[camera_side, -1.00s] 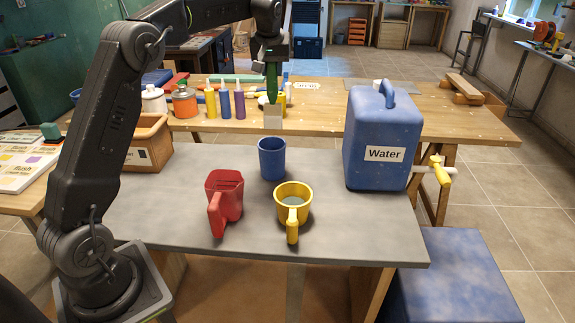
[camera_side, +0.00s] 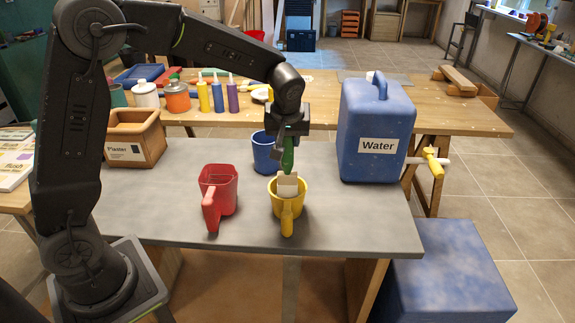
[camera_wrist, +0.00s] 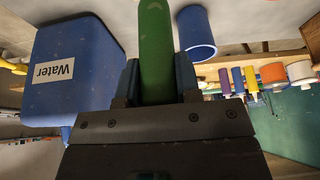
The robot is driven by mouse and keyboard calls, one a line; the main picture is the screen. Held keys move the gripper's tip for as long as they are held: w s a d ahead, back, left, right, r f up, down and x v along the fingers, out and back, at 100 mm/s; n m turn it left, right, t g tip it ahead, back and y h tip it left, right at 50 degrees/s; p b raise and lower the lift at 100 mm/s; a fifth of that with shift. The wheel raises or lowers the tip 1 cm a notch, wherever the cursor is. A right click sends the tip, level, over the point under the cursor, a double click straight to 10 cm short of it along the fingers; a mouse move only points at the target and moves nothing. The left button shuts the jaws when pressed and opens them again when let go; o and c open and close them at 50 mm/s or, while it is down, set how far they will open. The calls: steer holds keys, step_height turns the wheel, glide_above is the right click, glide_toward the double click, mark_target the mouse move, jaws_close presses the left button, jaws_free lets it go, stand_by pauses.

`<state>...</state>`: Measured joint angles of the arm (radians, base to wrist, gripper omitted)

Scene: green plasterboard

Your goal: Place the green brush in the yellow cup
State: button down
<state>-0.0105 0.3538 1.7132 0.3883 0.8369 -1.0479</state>
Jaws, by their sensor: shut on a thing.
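My gripper (camera_side: 289,140) is shut on the green brush (camera_side: 288,157) and holds it upright with its pale bristle end down. The bristle end is at the mouth of the yellow cup (camera_side: 287,212), overlapping its far rim in the side view. I cannot tell how far it is inside. The yellow cup stands upright on the grey table with its handle toward the side camera. In the wrist view the green handle (camera_wrist: 155,50) runs up from between the fingers; the yellow cup is not seen there.
A red cup (camera_side: 218,190) stands left of the yellow cup. A blue cup (camera_side: 266,152) stands just behind it. The blue water container (camera_side: 375,130) stands to the right and a plaster box (camera_side: 135,138) is at the left. The front right of the grey table (camera_side: 360,225) is clear.

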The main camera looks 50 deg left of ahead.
mark_target(287, 155)
steer(key=shift+f, duration=2.55)
steer(key=shift+f, duration=0.1)
steer(key=c, duration=0.8)
jaws_free()
